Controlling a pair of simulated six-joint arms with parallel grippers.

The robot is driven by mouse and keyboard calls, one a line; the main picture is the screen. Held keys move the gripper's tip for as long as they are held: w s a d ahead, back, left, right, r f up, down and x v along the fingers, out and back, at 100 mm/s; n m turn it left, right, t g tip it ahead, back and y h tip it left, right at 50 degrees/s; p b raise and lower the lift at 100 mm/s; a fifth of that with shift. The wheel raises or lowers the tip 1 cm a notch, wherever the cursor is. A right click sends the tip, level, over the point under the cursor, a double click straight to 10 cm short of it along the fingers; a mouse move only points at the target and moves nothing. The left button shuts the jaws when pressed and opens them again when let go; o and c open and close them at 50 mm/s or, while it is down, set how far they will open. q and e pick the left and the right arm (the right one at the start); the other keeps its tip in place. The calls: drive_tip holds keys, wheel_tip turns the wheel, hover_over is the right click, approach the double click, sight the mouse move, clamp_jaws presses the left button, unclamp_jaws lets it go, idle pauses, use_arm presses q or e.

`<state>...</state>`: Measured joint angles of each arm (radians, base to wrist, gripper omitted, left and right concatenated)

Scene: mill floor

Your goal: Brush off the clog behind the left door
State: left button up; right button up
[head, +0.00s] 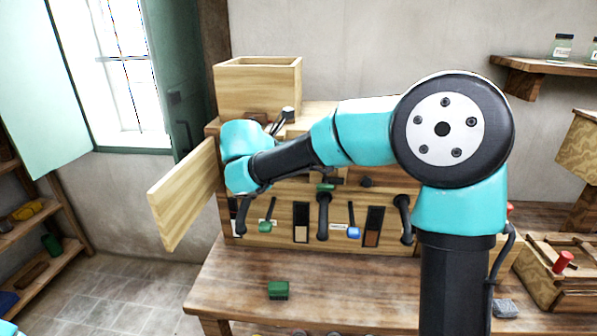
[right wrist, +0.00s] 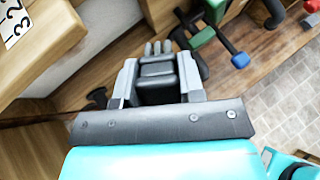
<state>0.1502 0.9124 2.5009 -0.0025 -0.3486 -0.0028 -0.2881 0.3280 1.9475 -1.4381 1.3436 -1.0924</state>
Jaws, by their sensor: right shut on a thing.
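A plain wooden door panel (head: 185,195) stands swung open at the left side of the wooden mill cabinet (head: 275,222). My right arm reaches across the cabinet front and hides most of the opening beside this door. My right gripper (head: 277,126) shows partly above its wrist, near the cabinet's upper left. In the right wrist view my right gripper (right wrist: 160,85) is shut on a dark grey tool (right wrist: 157,70) with several rounded tips; I cannot tell whether it is the brush. I cannot make out the clog. My left gripper is not in view.
A wooden hopper (head: 258,90) stands on the cabinet. Green (head: 265,226) and blue (head: 353,231) levers and dark handles line its front. A crate (head: 555,280) stands at right.

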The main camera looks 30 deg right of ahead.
drive_tip(key=w+a+f+n+t, duration=0.5)
drive_tip(key=w+a+n+t, duration=0.1)
drive_tip(key=w+a+t, duration=0.4)
drive_tip(key=shift+w+a+f+y, duration=0.35)
drive_tip(key=shift+w+a, duration=0.25)
drive_tip(key=shift+a, duration=0.4)
drive_tip(key=shift+w, duration=0.1)
drive_tip(key=shift+x, duration=2.9)
drive_tip(key=shift+x, duration=1.2)
drive_tip(key=shift+d, duration=0.1)
drive_tip(key=shift+s+d, duration=1.1)
drive_tip(key=shift+d, duration=0.25)
